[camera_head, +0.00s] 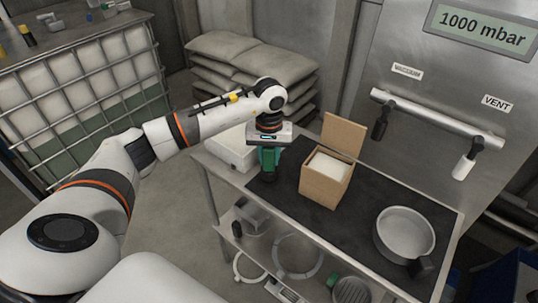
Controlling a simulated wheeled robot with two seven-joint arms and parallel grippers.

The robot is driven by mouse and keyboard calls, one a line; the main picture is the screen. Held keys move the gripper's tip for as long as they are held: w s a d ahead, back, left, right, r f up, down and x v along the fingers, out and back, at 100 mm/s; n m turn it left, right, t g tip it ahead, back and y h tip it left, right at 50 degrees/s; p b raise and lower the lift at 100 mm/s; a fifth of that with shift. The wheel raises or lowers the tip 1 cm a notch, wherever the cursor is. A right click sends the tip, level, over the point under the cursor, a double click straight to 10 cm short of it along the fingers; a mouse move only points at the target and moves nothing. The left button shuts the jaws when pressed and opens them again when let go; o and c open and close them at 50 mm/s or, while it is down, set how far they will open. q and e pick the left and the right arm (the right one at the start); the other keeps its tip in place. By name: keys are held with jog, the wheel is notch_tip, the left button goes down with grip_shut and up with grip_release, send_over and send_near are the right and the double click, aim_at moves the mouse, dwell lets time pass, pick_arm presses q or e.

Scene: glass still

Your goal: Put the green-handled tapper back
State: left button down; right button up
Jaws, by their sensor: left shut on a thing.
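The fingers and part of the handle are hard to tell apart at this size. I cannot tell whether the tapper touches the mat. My right gripper is not in view.
An open cardboard box (318,187) with white contents and a round metal pan (380,240) stand on the mat. A lower shelf holds hoses (277,257). A panel with vacuum and vent handles (466,160) rises behind.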

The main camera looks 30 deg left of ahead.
pick_arm(q)
jog(key=shift+f, duration=0.35)
jog(key=c, duration=1)
grip_release()
jog(key=shift+o, duration=0.2)
jog(key=shift+b, duration=0.3)
notch_tip(320, 180, up, 11)
jog(key=shift+f+b, duration=0.1)
jog(key=shift+b, duration=0.8)
jog(key=shift+r, duration=0.55)
